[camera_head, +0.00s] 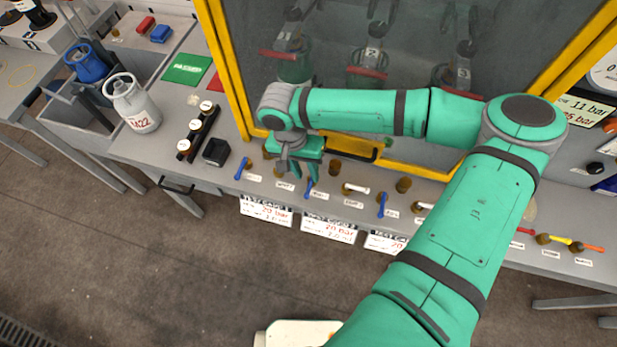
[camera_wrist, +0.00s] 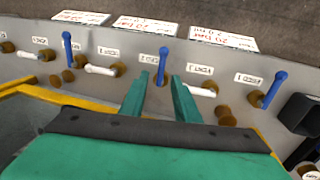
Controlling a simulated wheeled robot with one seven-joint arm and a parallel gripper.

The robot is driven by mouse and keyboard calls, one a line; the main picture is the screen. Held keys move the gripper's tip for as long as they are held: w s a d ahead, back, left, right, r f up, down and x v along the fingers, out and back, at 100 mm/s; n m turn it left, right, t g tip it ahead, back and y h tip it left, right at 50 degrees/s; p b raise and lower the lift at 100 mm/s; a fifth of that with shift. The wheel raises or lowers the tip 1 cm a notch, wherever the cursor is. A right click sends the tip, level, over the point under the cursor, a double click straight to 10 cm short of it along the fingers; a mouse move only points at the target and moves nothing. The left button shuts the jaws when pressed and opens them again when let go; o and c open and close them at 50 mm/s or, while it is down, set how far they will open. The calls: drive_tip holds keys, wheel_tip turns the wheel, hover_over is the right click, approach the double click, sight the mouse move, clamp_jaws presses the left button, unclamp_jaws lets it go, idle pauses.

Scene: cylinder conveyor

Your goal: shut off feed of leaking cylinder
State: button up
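Behind the cabinet glass hang several cylinders with red bars, among them cylinder 2 (camera_head: 368,62) and cylinder 3 (camera_head: 455,76); I cannot tell which leaks. Along the ledge in front sit valves with blue and white handles. My gripper (camera_head: 298,182) is low over this row, fingers pointing down, open and empty. In the wrist view its two fingers (camera_wrist: 159,78) are apart, and the middle blue handle (camera_wrist: 162,63) shows just beyond and between their tips. A white handle (camera_wrist: 202,91) lies to the right of the fingers. Touching is not visible.
Other blue handles (camera_wrist: 273,88) and white handles (camera_wrist: 100,70) stand close by. The yellow cabinet frame (camera_head: 226,75) rises behind the row. Left are a black box (camera_head: 216,152), a rack (camera_head: 198,130) and a grey cylinder (camera_head: 133,105). Pressure placards (camera_head: 329,228) hang from the front edge.

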sight(310, 183)
drive_tip(key=shift+d+f, duration=0.15)
drive_tip(key=shift+f, duration=0.85)
drive_tip(key=shift+d+f, duration=0.15)
drive_tip(key=shift+f, duration=0.85)
clamp_jaws()
